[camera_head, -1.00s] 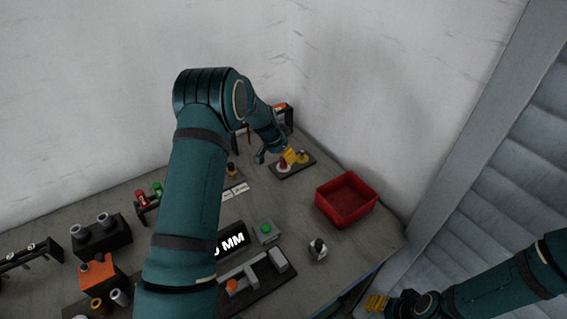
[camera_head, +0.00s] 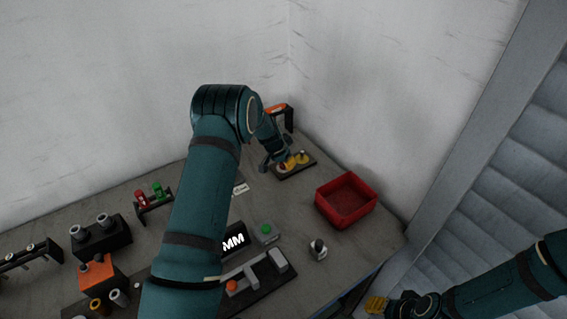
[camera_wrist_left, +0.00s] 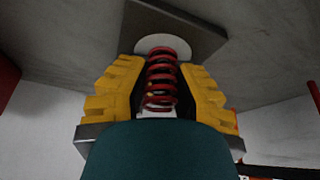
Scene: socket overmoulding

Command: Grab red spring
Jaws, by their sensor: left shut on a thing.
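The red spring (camera_wrist_left: 161,75) stands between the two yellow fingers of my left gripper (camera_wrist_left: 160,95) in the left wrist view. The gripper is shut on it. A white disc (camera_wrist_left: 163,43) lies at the spring's far end, against a dark plate (camera_wrist_left: 190,15). In the head view my left gripper (camera_head: 290,163) is low over the dark plate (camera_head: 309,163) at the back of the bench, and it largely hides the spring. My right gripper (camera_head: 377,304) hangs off the bench at the lower right; its finger gap cannot be made out.
A red bin (camera_head: 345,213) stands just right of the plate. An orange-and-black stand (camera_head: 277,110) is behind the gripper, near the wall. A small pale holder (camera_head: 318,250) stands in front of the bin. My left arm covers the middle of the bench (camera_head: 300,285).

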